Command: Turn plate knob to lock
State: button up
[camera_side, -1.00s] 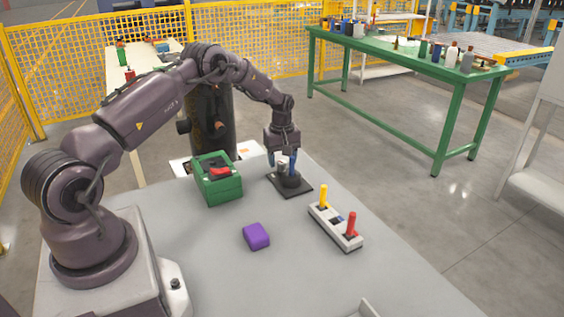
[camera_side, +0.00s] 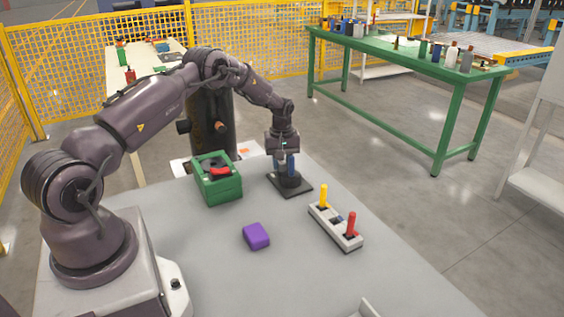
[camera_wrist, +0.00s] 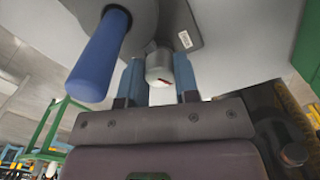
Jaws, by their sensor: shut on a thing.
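A dark square plate (camera_side: 297,193) with a round dark base on it lies on the grey table's far part. In the wrist view a short silver knob (camera_wrist: 158,68) stands out from the dark base, with a thick blue handle (camera_wrist: 98,55) beside it to the left. My gripper (camera_side: 286,166) points down over the plate. In the wrist view its blue fingers (camera_wrist: 158,90) are on both sides of the silver knob and shut on it. The blue handle is outside the fingers. In the side view the fingers mostly hide the knob.
A green box with a red switch (camera_side: 219,179) stands just left of the plate. A light panel with a yellow and a red lever (camera_side: 336,226) is at its right front. A purple block (camera_side: 256,236) lies in front. The grey table between them is clear.

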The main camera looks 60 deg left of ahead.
aim_at(282, 162)
jog(key=shift+m, duration=1.3)
jog(key=o, duration=0.9)
jog(key=shift+o, duration=0.2)
jog(key=shift+r, duration=0.15)
notch_tip(282, 162, up, 13)
